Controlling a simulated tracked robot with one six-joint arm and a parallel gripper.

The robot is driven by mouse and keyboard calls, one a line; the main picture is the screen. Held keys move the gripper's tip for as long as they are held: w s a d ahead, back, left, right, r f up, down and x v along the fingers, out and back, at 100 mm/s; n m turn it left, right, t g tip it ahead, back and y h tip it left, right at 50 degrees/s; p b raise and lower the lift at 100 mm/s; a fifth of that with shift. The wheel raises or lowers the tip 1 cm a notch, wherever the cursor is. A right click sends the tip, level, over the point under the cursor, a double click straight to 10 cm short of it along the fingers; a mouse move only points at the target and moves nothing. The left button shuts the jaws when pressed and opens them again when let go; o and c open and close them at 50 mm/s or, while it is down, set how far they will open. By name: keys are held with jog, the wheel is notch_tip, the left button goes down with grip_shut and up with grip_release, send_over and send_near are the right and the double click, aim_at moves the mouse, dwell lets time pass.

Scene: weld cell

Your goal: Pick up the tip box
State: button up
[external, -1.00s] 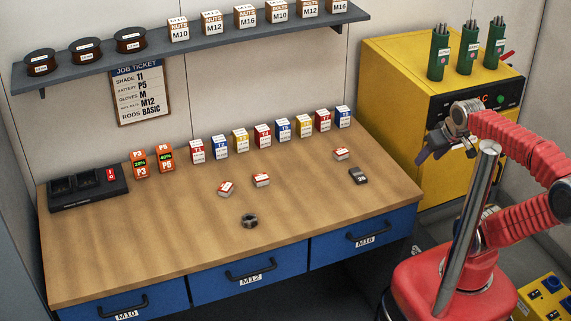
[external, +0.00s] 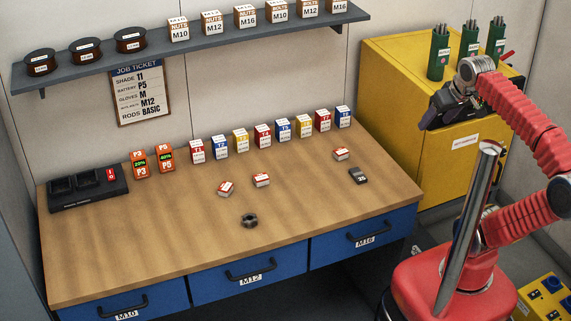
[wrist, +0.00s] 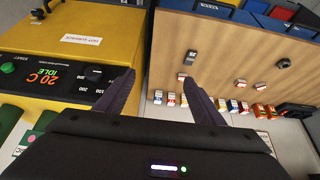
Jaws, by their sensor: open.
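Several upright boxes with T labels stand in a row along the back of the bench, among them a red-and-white box (external: 198,151) and a blue-and-white box (external: 344,117). Smaller red-and-white boxes lie in front of them: one at left (external: 226,188), one in the middle (external: 261,180), one at right (external: 341,154). I cannot tell which is the tip box. My gripper (external: 432,116) is open and empty, in front of the yellow cabinet, right of the bench and apart from every box. In the wrist view its fingers (wrist: 160,77) are spread, with the bench beyond the right finger.
The yellow cabinet (external: 390,100) carries green rod holders (external: 440,52). The wooden bench (external: 170,235) also holds a dark block (external: 358,176), a dark nut (external: 250,220), orange batteries (external: 139,163) and a charger (external: 88,190). A shelf (external: 215,38) runs above. The bench front is mostly clear.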

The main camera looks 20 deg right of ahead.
notch_tip(320, 180, up, 13)
jog(key=w+d+r+m+t+h, duration=0.5)
jog(key=w+d+r+t+h, duration=0.2)
jog(key=w+d+r, duration=0.55)
jog(key=w+a+r+n+t+y, duration=0.35)
jog(key=w+a+r+t, duration=0.2)
jog(key=w, duration=0.45)
jog(key=w+a+f+n+g+y, duration=0.1)
jog(key=a+f+n+g+y, duration=0.75)
jog(key=a+f, duration=0.7)
jog(key=m+t+y, duration=0.1)
jog(key=t, duration=0.1)
send_near(341, 154)
jog(key=shift+w+d+f, duration=0.2)
jog(key=shift+w+d, duration=0.1)
jog(key=shift+w, duration=0.2)
jog(key=shift+w+d+f, duration=0.25)
jog(key=shift+w, duration=0.3)
jog(key=shift+x, duration=1.25)
